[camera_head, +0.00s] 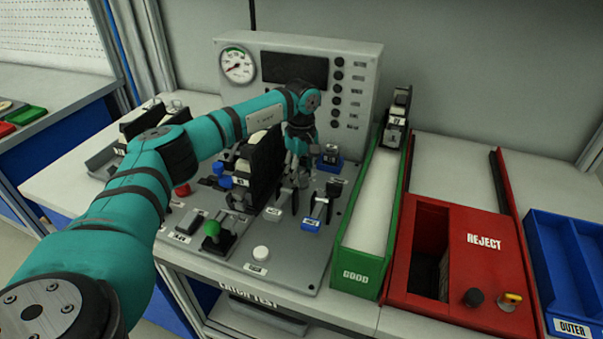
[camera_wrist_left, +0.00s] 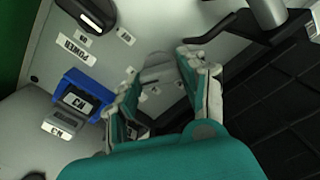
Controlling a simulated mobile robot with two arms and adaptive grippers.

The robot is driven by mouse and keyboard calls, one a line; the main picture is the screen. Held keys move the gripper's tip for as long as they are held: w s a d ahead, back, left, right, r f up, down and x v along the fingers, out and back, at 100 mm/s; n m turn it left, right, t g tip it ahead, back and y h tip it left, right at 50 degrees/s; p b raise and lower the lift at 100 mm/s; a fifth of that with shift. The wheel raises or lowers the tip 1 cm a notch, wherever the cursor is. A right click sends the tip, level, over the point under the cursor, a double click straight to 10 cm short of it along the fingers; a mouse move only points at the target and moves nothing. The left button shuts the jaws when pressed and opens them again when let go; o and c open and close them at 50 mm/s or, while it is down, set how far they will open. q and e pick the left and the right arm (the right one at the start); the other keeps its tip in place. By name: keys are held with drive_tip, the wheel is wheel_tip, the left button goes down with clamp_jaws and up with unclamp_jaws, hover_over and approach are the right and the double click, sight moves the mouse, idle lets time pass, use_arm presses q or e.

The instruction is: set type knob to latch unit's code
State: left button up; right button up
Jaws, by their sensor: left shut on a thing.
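My left gripper (camera_head: 300,158) is low over the test panel (camera_head: 285,262), in front of the gauge console. In the left wrist view its two fingers (camera_wrist_left: 160,75) stand on either side of a grey knob (camera_wrist_left: 157,68) with small letter labels around it. They are shut on this knob, which looks like the type knob; its setting is not readable. A large black latch unit (camera_head: 264,168) stands upright in the fixture, left of the gripper. Its code cannot be read. In the left wrist view a black ribbed body (camera_wrist_left: 275,110) fills the right side.
The red REJECT bin (camera_head: 415,245) and blue bins (camera_head: 565,260) stand right.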

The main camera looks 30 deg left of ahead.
sight(302, 175)
use_arm(q)
drive_tip(key=shift+w+r, duration=0.1)
idle(0.3)
drive_tip(key=o, duration=1.2)
drive_tip(key=shift+c, duration=0.2)
wheel_tip(302, 175, up, 12)
